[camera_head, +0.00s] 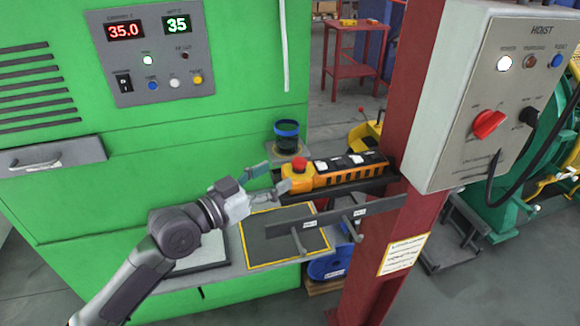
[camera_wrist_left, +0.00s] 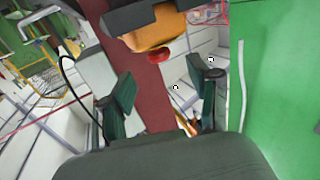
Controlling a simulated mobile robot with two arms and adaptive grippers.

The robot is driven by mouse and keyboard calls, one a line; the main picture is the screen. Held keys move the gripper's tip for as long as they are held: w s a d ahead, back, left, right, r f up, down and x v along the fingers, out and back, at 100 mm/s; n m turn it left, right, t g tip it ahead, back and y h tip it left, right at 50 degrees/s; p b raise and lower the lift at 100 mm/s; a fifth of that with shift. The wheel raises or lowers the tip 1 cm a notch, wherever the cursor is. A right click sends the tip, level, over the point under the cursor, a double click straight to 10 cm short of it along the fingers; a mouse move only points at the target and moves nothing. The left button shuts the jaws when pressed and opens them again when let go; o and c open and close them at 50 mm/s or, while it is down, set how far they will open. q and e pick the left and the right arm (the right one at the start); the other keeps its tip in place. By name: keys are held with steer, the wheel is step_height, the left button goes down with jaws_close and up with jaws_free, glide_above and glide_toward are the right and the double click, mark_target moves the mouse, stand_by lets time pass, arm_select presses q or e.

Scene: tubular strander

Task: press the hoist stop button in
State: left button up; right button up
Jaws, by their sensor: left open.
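The hoist stop button (camera_head: 299,164) is a red mushroom cap on the near left end of an orange and black hoist pendant (camera_head: 325,178). The pendant lies on a dark bracket beside the red column. My left gripper (camera_head: 275,179) is open and empty, just left of the button, its fingers pointing toward it. In the left wrist view the red button (camera_wrist_left: 158,56) shows below the orange pendant body (camera_wrist_left: 152,30), ahead of the gap between my open fingers (camera_wrist_left: 165,88). A gap seems to remain between fingers and button. My right gripper is not in view.
The red column (camera_head: 400,130) carries a grey HOIST box (camera_head: 485,95) with a red knob. A green cabinet (camera_head: 240,75) stands behind my left arm. Below are a dark mat with yellow edging (camera_head: 285,236) and a rail with hooks (camera_head: 312,222).

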arm_select(q)
steer(key=shift+v, duration=2.2)
steer(key=shift+d+f, duration=0.1)
steer(key=s+f, duration=0.1)
steer(key=f, duration=0.1)
steer(key=s+d+f+g+y, duration=0.1)
steer(key=s+f, duration=0.1)
steer(key=f, duration=0.1)
steer(key=s+f+g+y, duration=0.1)
steer(key=s+f, duration=0.1)
steer(key=f, duration=0.1)
steer(key=shift+d+n, duration=0.2)
steer(key=shift+n, duration=0.1)
steer(key=s+a+f+n+g+y, duration=0.3)
steer(key=s+a+f+g+y, duration=0.15)
steer(key=s+a+f, duration=0.5)
steer(key=s+a+f+n+g+y, duration=0.35)
steer(key=s+f+y, duration=0.3)
steer(key=s, duration=0.65)
steer(key=s+f+x, duration=0.1)
steer(key=s+x, duration=0.2)
steer(key=x, duration=0.9)
steer(key=s+x, duration=0.3)
steer(key=x, duration=1)
steer(key=s+a+f+g, duration=0.1)
steer(key=s+a+f, duration=0.2)
steer(key=s+f, duration=1.4)
steer(key=shift+s+f+g, duration=0.2)
steer(key=shift+f+g, duration=0.05)
steer(key=shift+g, duration=0.05)
